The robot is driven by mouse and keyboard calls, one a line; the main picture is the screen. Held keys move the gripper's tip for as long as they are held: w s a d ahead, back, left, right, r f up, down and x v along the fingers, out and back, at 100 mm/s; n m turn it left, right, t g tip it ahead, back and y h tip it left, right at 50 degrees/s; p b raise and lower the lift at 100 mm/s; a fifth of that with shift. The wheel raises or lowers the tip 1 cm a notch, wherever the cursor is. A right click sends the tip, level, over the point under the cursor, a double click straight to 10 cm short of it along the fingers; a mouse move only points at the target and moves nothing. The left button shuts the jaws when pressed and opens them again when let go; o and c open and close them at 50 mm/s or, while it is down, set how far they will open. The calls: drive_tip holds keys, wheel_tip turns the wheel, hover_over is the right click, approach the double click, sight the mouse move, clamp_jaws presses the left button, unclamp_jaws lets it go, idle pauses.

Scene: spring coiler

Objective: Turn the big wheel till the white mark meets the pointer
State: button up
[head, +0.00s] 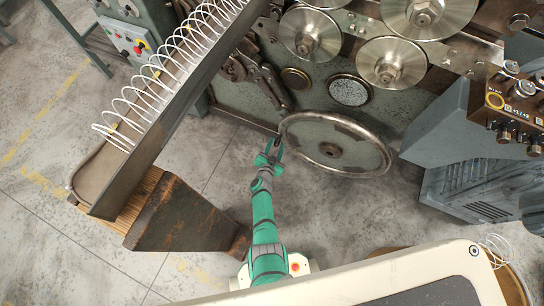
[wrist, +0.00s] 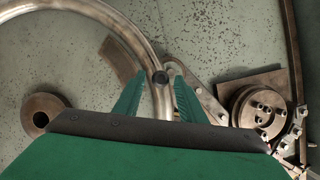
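The big wheel (head: 329,150) is a metal ring with a brown hub, low on the green machine in the head view. In the wrist view its rim (wrist: 137,38) curves down from the top left, and its hub (wrist: 40,112) is at the left. My gripper (head: 274,145) is at the wheel's left side. In the wrist view my gripper (wrist: 160,78) is open, with one finger on each side of the rim. I cannot make out the white mark or the pointer.
A metal trough (head: 165,115) with a white wire coil slopes along the left. A grey-blue machine block (head: 470,150) stands right of the wheel. In the wrist view a bolted plate (wrist: 205,95) and a round flange (wrist: 258,110) lie right of the fingers.

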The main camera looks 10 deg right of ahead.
drive_tip(key=v, duration=0.8)
drive_tip(key=shift+d, duration=0.1)
idle(0.6)
